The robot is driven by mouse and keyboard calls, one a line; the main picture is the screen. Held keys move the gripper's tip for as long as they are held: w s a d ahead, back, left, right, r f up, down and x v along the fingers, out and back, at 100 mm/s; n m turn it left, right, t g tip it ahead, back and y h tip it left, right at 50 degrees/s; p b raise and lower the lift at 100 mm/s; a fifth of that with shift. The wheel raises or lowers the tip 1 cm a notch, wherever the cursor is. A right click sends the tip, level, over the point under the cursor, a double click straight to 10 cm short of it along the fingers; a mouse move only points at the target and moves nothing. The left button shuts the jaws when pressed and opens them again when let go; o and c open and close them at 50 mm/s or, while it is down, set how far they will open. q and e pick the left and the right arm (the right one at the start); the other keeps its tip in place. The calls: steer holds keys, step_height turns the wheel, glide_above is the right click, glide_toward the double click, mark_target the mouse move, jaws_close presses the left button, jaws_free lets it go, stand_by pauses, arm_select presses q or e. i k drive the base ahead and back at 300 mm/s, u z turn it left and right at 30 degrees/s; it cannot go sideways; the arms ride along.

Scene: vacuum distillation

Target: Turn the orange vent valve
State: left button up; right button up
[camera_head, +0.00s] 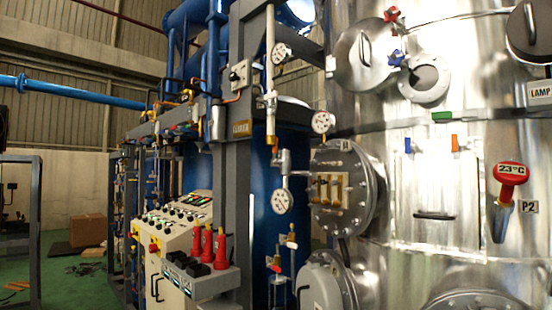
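A small upright orange handle (455,143) sits at the top right of a rectangular panel on the shiny metal tank (470,215). A similar blue handle (408,145) is at the panel's top left. A second orange part (273,142) is on the thin vertical pipe left of the tank, below a pale fitting. I cannot tell from labels which of the two orange parts is the vent valve. Neither of my grippers shows in the head view.
Pressure gauges (282,201) and a round flange with brass fittings (342,190) stand left of the panel. A red 23°C gauge (511,173) sticks out at right. A control console (180,235) with red handles (220,248) stands at lower left.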

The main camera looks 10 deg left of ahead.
mark_target(274, 150)
steer(key=u, duration=0.3)
steer(key=i, duration=1)
steer(key=z, duration=0.05)
